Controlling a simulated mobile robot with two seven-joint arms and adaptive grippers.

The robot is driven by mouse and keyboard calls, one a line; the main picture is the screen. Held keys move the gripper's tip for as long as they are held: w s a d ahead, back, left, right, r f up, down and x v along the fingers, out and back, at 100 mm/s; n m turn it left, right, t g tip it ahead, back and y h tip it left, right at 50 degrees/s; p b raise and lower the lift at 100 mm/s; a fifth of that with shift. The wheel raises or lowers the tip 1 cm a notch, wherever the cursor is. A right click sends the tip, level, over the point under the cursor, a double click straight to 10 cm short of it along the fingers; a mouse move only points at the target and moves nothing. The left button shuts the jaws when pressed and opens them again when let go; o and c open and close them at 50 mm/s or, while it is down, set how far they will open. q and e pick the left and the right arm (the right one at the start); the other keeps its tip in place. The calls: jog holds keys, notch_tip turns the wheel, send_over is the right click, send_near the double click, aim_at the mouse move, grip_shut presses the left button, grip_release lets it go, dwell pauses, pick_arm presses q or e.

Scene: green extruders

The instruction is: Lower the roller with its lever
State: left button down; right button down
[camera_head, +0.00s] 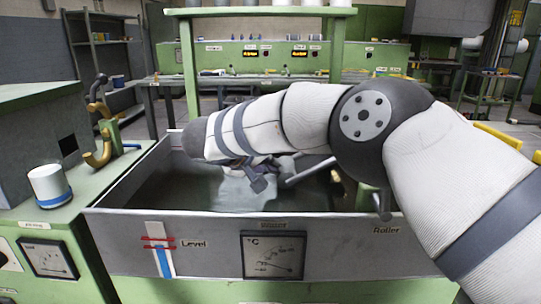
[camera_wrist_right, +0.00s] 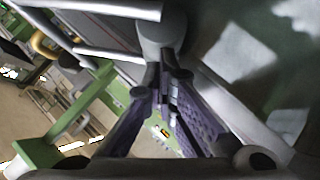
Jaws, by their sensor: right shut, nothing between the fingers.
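My right arm reaches from the right across the grey water bath (camera_head: 170,238) in the head view. My right gripper (camera_wrist_right: 168,78) is shut and empty in the wrist view. A rounded grey part (camera_wrist_right: 163,32) is just beyond its fingertips; I cannot tell whether they touch or whether it belongs to the roller or lever. A dark upright handle (camera_head: 383,205) stands at the bath's front wall, near the "Roller" label (camera_head: 386,230). A pale bar (camera_head: 311,171) shows below my arm. My arm hides much of the bath's middle and any roller there. My left gripper is not in view.
The bath's front wall carries a level marker (camera_head: 160,248) and a temperature gauge (camera_head: 273,256). A green frame (camera_head: 338,50) rises behind the bath.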

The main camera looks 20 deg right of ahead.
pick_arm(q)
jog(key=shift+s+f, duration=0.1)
pick_arm(e)
jog(key=shift+s+d+f+h, duration=0.15)
jog(key=shift+d+f, duration=0.1)
jog(key=shift+f, duration=0.5)
jog(key=shift+w+d+f+h, duration=0.1)
jog(key=shift+d+f+h, duration=0.1)
jog(key=shift+f, duration=0.5)
jog(key=shift+s+f, duration=0.1)
